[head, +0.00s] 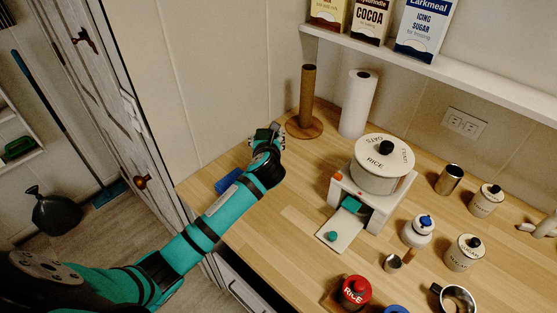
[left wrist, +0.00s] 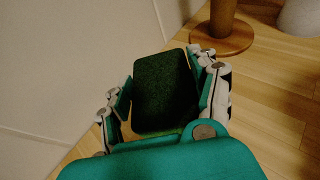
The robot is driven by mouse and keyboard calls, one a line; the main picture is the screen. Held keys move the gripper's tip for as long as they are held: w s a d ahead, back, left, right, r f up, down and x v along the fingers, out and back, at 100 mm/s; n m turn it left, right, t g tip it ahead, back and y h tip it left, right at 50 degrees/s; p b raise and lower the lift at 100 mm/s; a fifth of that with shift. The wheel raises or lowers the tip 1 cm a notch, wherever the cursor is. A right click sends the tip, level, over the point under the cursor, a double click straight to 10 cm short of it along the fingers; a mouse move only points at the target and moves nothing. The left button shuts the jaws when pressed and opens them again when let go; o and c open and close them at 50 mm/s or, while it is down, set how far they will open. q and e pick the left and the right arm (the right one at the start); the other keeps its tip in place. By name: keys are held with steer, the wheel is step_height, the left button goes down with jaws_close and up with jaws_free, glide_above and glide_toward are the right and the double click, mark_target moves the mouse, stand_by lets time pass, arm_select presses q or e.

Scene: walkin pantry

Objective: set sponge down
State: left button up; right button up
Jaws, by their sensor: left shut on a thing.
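My left gripper (head: 266,138) reaches over the back left of the wooden counter (head: 270,230), close to the wall. In the left wrist view my left gripper (left wrist: 165,105) is shut on a dark green sponge (left wrist: 164,90), with a finger on each side of it. In the head view the sponge is hidden or too small to make out. I cannot tell whether it touches the counter. My right gripper is not in view.
A brown paper-roll holder (head: 306,100) stands just right of my left gripper, with a white paper roll (head: 357,103) beside it. A blue item (head: 229,181) lies at the left edge.

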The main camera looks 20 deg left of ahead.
arm_select(q)
steer(key=shift+w+f, duration=0.1)
steer(key=shift+f, duration=3)
steer(key=shift+f, duration=0.1)
steer(key=o, duration=0.8)
steer(key=shift+c, duration=0.2)
steer(key=shift+r, duration=0.2)
steer(key=v, duration=1.2)
